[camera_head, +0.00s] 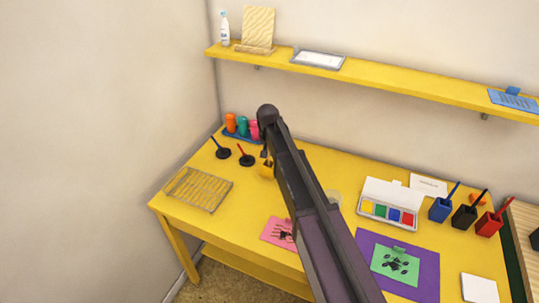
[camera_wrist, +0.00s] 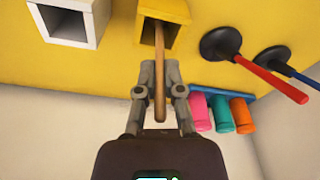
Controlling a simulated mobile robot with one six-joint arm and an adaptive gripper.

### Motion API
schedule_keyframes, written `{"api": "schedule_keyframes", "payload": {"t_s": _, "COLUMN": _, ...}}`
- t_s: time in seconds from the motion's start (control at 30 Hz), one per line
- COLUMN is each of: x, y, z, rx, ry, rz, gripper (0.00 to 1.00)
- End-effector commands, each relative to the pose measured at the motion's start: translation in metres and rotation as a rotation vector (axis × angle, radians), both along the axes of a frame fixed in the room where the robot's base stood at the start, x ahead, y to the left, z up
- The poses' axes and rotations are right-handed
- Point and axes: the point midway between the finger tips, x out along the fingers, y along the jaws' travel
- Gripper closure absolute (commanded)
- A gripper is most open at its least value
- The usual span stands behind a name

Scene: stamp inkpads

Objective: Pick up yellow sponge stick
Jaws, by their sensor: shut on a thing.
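The yellow sponge stick shows in the wrist view as a wooden handle (camera_wrist: 159,60) standing in the open top of a yellow square cup (camera_wrist: 146,8). Its sponge end is hidden inside the cup. My gripper (camera_wrist: 160,68) is shut on the handle, one finger on each side, just outside the cup's mouth. In the head view the yellow cup (camera_head: 266,172) is partly hidden by my arm, and my gripper (camera_head: 264,152) is just above it.
A white square cup (camera_wrist: 90,36) stands beside the yellow cup. Red-handled (camera_head: 246,158) and blue-handled (camera_head: 222,151) sticks with dark round bases, and pink, teal and orange bottles (camera_head: 230,123), are close by. A wire rack (camera_head: 198,188) lies at left; a yellow shelf (camera_head: 390,83) hangs above.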

Motion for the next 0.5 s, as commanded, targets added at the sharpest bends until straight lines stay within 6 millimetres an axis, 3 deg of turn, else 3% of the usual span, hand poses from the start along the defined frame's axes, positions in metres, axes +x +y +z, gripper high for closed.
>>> {"api": "schedule_keyframes", "payload": {"t_s": 0.5, "x": 0.000, "y": 0.000, "z": 0.042, "rx": 0.000, "ry": 0.000, "rz": -0.001, "gripper": 1.00}}
